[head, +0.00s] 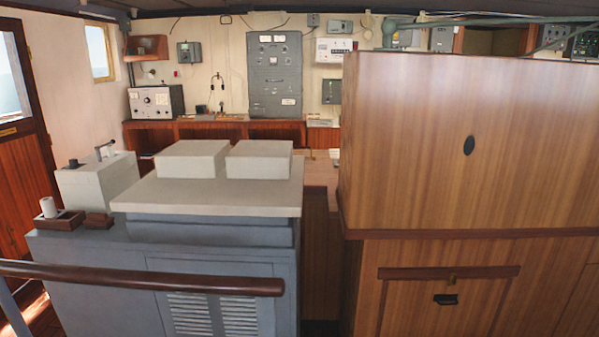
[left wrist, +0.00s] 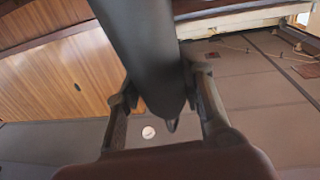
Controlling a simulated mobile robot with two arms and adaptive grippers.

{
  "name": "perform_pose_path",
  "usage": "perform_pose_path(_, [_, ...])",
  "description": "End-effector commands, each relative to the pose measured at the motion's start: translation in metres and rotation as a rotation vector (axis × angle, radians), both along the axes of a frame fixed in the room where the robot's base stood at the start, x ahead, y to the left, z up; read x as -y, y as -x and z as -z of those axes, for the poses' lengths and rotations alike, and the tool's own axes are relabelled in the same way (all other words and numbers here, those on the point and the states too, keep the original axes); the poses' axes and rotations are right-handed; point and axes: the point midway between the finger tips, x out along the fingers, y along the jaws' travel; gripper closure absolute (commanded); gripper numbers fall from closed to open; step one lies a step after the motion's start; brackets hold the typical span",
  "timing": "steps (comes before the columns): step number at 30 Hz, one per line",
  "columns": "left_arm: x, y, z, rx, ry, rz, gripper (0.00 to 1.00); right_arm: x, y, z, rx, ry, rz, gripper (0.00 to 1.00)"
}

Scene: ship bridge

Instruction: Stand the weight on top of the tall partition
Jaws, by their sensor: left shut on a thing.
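The tall partition (head: 420,140) is a wood-panelled block filling the right of the head view. It has a small black oval on its face and a dark trim strip lower down. In the left wrist view my left gripper (left wrist: 165,115) is shut on a dark grey, rounded cylinder, which looks like the weight (left wrist: 143,45). Its lower end narrows to a small hook-like tip between the fingers; its other end runs out of the picture. Neither gripper shows in the head view, and I cannot make out the weight there.
A brown handrail (head: 140,277) crosses the lower left. Behind it stands a grey console (head: 100,285) with a pale top and two pale boxes. A narrow gap separates the console from the partition. Pipes (head: 480,21) run behind the partition's top edge. Instruments hang on the back wall.

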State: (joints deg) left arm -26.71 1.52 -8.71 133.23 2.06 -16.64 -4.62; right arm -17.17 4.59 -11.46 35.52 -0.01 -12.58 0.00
Motion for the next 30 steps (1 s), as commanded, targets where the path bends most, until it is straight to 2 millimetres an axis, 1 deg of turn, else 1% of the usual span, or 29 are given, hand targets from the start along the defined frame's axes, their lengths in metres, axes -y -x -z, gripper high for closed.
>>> perform_pose_path(1, [-0.005,0.013,0.0,0.007,0.006,-0.026,1.0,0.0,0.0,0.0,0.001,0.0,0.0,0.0])
perform_pose_path(6, [-0.021,0.045,0.009,0.008,0.003,-0.096,1.0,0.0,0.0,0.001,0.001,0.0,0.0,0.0])
perform_pose_path(9, [-0.027,0.06,0.011,0.011,0.004,-0.125,1.0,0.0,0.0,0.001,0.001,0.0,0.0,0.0])
perform_pose_path(12, [-0.032,0.069,0.012,0.012,0.003,-0.145,1.0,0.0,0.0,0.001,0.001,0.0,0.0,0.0])
perform_pose_path(17, [-0.036,0.076,0.012,0.015,0.002,-0.159,1.0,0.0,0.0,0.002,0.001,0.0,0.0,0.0])
perform_pose_path(25, [-0.036,0.077,0.012,0.015,0.003,-0.16,1.0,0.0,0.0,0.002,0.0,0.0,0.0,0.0])
perform_pose_path(30, [-0.036,0.077,0.012,0.015,0.003,-0.159,1.0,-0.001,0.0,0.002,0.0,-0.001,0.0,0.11])
